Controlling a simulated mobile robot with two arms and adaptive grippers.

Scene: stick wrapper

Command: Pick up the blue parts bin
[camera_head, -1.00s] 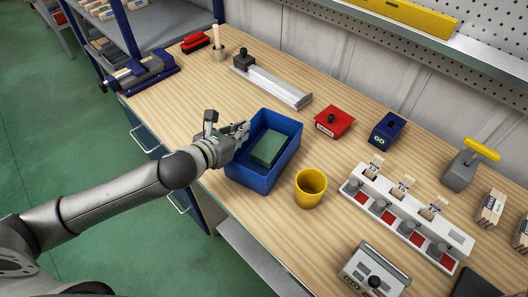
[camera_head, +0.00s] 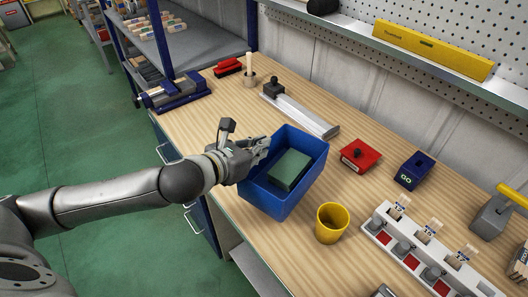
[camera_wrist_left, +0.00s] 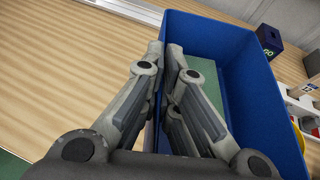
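The blue parts bin (camera_head: 307,184) is near the front edge of the workbench, with a green block (camera_head: 289,169) inside. It looks raised a little off the bench top and slightly tilted; its underside is hidden. My left gripper (camera_head: 262,146) is shut on the bin's left wall. In the left wrist view its fingers (camera_wrist_left: 166,62) pinch the rim of the bin (camera_wrist_left: 250,85), one inside and one outside. My right gripper is not in view.
A yellow cup (camera_head: 332,223) stands close to the bin's right. A red lidded piece (camera_head: 360,154), a dark blue GO box (camera_head: 413,170) and a white fixture (camera_head: 420,251) lie further right. A metal rail (camera_head: 305,113) lies behind.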

